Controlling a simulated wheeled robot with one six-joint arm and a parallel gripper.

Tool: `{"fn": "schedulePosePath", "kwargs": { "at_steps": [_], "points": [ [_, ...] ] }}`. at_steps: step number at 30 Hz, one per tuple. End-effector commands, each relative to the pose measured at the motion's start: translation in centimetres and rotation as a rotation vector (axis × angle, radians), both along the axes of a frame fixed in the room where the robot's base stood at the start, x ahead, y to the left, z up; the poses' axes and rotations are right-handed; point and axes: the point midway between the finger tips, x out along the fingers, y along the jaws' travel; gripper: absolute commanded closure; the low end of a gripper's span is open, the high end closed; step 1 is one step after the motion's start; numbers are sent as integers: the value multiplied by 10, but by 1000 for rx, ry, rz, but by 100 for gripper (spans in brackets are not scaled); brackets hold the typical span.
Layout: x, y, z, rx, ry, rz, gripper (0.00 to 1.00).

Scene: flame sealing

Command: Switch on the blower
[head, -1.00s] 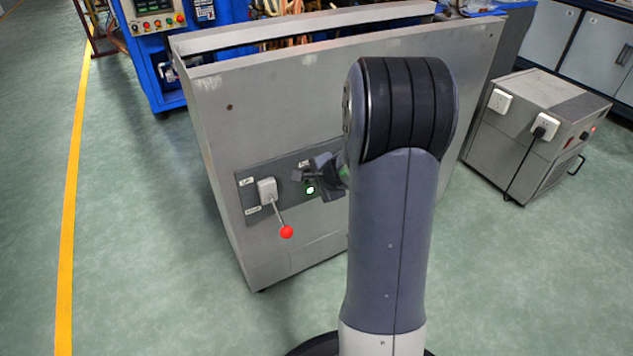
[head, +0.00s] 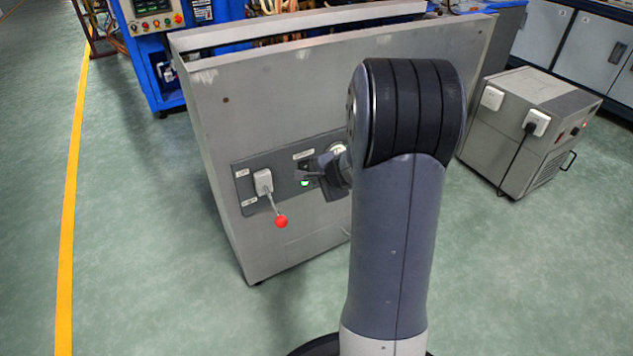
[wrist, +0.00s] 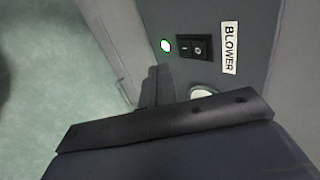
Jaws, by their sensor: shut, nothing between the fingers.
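The blower switch (wrist: 194,48) is a black rocker marked I and O on a grey panel (head: 240,178). The wrist view shows it beside the BLOWER label (wrist: 229,48). A lamp (wrist: 166,45) next to the rocker glows white with a green rim; it also shows in the head view (head: 305,183), partly covered. My gripper (wrist: 157,72) is shut and empty, its tips apart from the rocker in the wrist picture, below and left of it. In the head view my gripper (head: 302,176) is in front of the panel and hides part of the switch area. Which rocker side is pressed is unclear.
A lever with a red ball (head: 281,221) hangs down from a white mount (head: 263,182) left of my gripper. A round white part (wrist: 203,93) is close to my gripper. A grey wheeled box (head: 530,130) stands at right. The floor at left is clear.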

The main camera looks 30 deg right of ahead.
Motion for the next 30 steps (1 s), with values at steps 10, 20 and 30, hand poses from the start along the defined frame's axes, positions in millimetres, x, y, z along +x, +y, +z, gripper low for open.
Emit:
{"fn": "schedulePosePath", "kwargs": {
  "at_steps": [10,20,30],
  "points": [
    [-47,-2,35,-1,-3,-2,100],
    [-80,-3,54,-1,-1,-1,100],
    [-82,-3,54,0,-1,0,100]
  ]
}}
